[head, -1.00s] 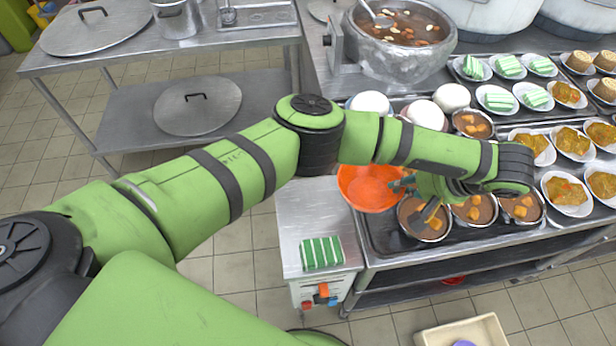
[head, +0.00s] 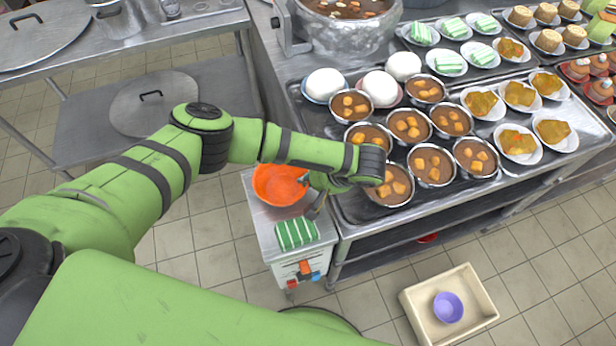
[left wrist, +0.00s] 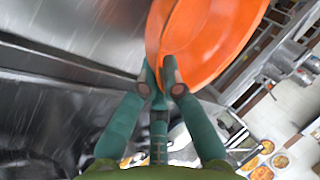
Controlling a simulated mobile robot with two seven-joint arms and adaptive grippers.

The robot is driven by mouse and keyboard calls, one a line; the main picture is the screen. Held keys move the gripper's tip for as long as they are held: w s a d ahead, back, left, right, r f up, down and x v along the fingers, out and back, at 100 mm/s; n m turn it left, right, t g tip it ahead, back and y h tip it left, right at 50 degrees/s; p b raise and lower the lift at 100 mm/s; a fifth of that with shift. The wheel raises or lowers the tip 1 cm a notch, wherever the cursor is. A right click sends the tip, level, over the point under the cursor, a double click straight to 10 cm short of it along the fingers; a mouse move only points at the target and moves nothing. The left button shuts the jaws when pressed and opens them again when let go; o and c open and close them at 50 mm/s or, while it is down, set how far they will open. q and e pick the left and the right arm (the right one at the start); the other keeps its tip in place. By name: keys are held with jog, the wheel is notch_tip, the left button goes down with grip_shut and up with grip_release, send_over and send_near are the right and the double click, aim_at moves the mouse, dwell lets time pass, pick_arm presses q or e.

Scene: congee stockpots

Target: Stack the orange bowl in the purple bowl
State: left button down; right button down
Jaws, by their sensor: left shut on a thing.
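The orange bowl (head: 281,186) is in my left gripper (head: 312,190), which is shut on its rim at the right side. In the head view it shows over the small metal cabinet top; whether it touches the top I cannot tell. In the left wrist view the bowl (left wrist: 215,40) rises above both fingers (left wrist: 160,85), which pinch its rim. The purple bowl (head: 448,307) sits inside a cream bin (head: 412,306) at the lower right, well apart from the orange bowl. My right gripper is not in view.
A green striped cloth (head: 296,233) lies on the cabinet (head: 262,215) just in front of the orange bowl. A counter right of it carries several stew bowls (head: 389,185), plates and white buns (head: 325,84). The tiled floor (head: 365,296) between cabinet and bin is clear.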

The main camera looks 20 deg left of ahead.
pick_arm(q)
jog(key=shift+f, duration=0.2)
jog(key=shift+f, duration=0.2)
jog(key=c, duration=1.4)
grip_release()
jog(key=shift+r, duration=0.15)
